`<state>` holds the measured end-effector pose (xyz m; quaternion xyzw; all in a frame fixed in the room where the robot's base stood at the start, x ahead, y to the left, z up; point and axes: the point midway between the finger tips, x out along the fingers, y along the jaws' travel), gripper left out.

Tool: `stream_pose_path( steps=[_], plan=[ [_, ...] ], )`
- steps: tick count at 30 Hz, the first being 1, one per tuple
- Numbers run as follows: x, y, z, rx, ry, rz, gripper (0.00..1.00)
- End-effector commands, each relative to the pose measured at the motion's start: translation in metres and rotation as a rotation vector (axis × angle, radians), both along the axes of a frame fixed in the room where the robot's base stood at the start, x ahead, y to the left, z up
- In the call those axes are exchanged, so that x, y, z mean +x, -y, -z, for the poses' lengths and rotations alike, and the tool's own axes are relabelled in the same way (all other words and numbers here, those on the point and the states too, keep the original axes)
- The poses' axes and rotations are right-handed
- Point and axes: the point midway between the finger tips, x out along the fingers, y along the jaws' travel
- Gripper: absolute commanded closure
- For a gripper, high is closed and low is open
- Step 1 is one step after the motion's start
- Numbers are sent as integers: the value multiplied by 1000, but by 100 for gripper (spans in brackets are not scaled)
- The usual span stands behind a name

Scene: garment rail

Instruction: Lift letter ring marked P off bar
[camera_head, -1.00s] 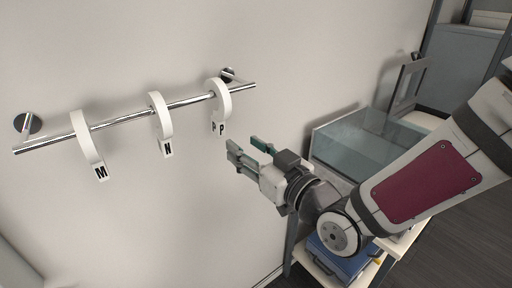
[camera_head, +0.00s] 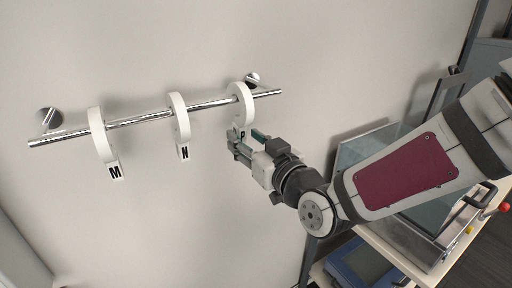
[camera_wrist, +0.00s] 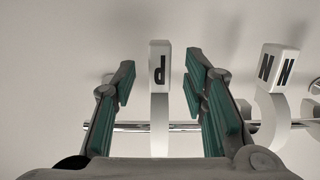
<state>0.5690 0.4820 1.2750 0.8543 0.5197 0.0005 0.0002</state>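The white letter ring marked P (camera_head: 241,96) hangs on the chrome bar (camera_head: 145,117) near its right end in the head view. My gripper (camera_head: 245,144) is at the ring's lower tab, with the letter P showing between the fingers. In the wrist view the P ring (camera_wrist: 160,90) stands between my two green-padded fingers (camera_wrist: 160,92). There is a gap on both sides, so the fingers are open and do not touch it. The bar (camera_wrist: 130,126) crosses behind the fingers in that view.
The ring marked N (camera_head: 181,120) hangs left of P, and the ring marked M (camera_head: 101,135) hangs further left. In the wrist view the N ring (camera_wrist: 272,95) is close outside the right finger. A glass-sided box (camera_head: 365,150) stands on a cart at the right.

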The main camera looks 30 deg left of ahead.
Motion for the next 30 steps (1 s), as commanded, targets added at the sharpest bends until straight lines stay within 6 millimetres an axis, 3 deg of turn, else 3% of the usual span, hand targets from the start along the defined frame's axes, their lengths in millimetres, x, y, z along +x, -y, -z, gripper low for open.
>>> stream_pose_path(
  steps=[15, 29, 30],
  plan=[
    [20, -36, 1, -1, 0, 0, 60],
    [22, -41, 0, 0, -1, 1, 60],
    [21, -41, 0, 0, -1, 1, 67]
  ],
)
